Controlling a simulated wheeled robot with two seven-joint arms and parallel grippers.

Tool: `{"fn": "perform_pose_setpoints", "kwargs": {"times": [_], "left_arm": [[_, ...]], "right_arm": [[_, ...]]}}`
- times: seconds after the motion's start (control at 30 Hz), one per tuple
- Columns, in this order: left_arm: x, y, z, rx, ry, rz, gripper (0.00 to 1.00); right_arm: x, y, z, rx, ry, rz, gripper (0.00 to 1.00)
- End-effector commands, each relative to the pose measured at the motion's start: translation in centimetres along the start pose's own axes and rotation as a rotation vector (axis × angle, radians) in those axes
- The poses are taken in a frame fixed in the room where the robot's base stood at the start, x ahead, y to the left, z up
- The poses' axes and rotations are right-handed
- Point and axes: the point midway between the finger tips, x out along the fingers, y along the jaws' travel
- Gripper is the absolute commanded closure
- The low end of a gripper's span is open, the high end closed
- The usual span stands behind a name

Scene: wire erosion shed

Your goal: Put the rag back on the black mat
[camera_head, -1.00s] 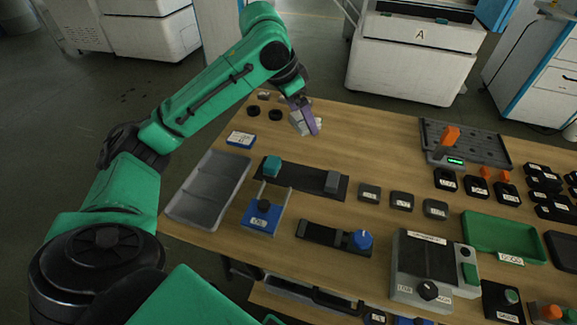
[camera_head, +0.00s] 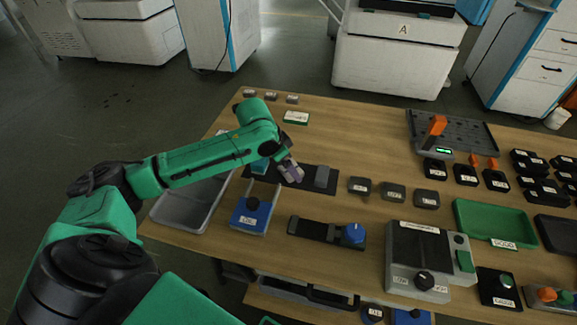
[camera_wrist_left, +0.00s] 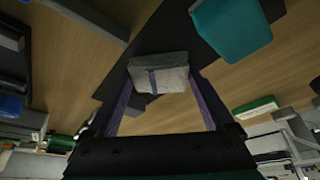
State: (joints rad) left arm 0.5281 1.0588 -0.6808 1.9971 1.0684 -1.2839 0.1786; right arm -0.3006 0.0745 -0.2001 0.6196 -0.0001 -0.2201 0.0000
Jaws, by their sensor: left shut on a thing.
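The rag is a pale grey folded pad with a darker stripe; it sits between my left fingertips in the left wrist view (camera_wrist_left: 158,73). The mat also shows as a dark band in the left wrist view (camera_wrist_left: 150,45). I cannot tell whether the rag touches the mat. My right gripper is not in view.
A teal block (camera_head: 260,166) and a grey block (camera_head: 322,177) stand on the mat either side of my gripper. A grey tray (camera_head: 190,205) and a blue fixture (camera_head: 251,212) are nearby. A white-and-green box (camera_head: 296,117) lies behind. The table's back middle is clear.

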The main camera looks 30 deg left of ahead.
Motion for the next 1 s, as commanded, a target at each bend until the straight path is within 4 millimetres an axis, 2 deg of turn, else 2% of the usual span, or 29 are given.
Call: {"fn": "perform_pose_setpoints", "kwargs": {"times": [0.23, 0.27, 0.3, 0.53, 0.63, 1.0], "left_arm": [[0.1, 0.0, 0.0, -0.001, 0.001, 0.0, 0.58], [0.1, 0.0, 0.0, -0.001, 0.001, 0.0, 0.02], [0.1, 0.0, 0.0, -0.001, 0.001, 0.0, 0.0], [-0.1, -0.1, -0.1, 0.0, 0.002, -0.001, 0.0], [-1.3, -0.2, -0.1, -0.001, 0.002, -0.003, 0.0], [-10.6, -0.1, -0.1, -0.001, 0.002, -0.004, 0.0]], "right_arm": [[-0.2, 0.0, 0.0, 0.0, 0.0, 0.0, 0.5], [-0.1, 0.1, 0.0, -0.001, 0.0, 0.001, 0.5], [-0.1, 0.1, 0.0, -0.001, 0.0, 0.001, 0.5], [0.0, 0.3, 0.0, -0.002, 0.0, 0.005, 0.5], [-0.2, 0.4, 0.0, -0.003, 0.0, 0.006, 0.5], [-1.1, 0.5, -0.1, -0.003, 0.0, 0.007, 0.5]]}}
